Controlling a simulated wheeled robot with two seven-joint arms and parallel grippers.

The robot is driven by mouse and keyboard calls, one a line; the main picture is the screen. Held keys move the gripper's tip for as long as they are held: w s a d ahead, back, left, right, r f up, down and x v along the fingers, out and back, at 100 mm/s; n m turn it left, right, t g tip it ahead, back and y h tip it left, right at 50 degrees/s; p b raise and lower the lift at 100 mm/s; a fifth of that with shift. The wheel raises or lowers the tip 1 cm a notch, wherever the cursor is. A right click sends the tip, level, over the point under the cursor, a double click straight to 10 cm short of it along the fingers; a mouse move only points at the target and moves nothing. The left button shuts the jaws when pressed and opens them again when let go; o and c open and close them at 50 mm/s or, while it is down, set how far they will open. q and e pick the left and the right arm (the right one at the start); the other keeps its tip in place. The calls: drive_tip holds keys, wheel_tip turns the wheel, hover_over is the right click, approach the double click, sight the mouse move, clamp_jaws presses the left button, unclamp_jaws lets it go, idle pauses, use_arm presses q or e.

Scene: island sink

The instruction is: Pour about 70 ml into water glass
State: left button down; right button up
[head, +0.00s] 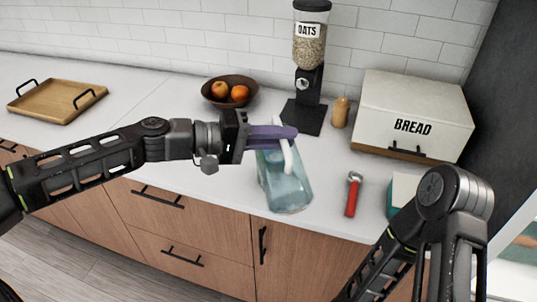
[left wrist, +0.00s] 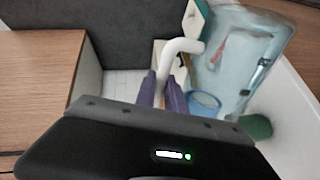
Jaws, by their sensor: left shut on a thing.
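A clear bluish pitcher (head: 285,190) with a white handle (head: 287,155) is at the front edge of the counter in the head view. It leans slightly in the picture; whether it touches the counter is unclear. My left gripper (head: 272,138) has its purple fingers shut on the handle. The left wrist view shows the handle (left wrist: 178,48) between the fingers (left wrist: 163,95) and the pitcher (left wrist: 240,60) at the right. A blue ring (left wrist: 205,102) there could be a pitcher rim or a glass; I cannot tell. No water glass is clearly visible. My right gripper is out of view.
A red-handled tool (head: 352,195) and a partly hidden teal box (head: 401,192) are right of the pitcher. Behind are an oats dispenser (head: 309,60), a fruit bowl (head: 229,92), a small tan bottle (head: 340,112) and a bread box (head: 412,110). A wooden tray (head: 57,100) lies far left, with clear counter between.

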sight(284, 171)
use_arm(q)
drive_tip(key=shift+r, duration=0.1)
drive_tip(key=shift+m+t, duration=0.3)
drive_tip(key=shift+m, duration=0.6)
drive_tip(key=s+f+b, duration=0.2)
drive_tip(key=b, duration=0.1)
drive_tip(key=s+f+b, duration=0.1)
drive_tip(key=f+b, duration=0.1)
drive_tip(key=b, duration=0.1)
drive_tip(key=shift+s+d, duration=0.35)
drive_tip(key=shift+d, duration=0.05)
drive_tip(key=shift+s+r, duration=0.15)
drive_tip(key=shift+r, duration=0.25)
drive_tip(key=shift+r+p, duration=0.15)
drive_tip(key=shift+p, duration=0.25)
drive_tip(key=shift+s+d+f+m+t+b, duration=0.15)
drive_tip(key=shift+s+f+m+t+b, duration=0.2)
drive_tip(key=shift+f+m+b, duration=0.65)
drive_tip(key=shift+s+r+n, duration=0.1)
drive_tip(key=shift+n, duration=0.2)
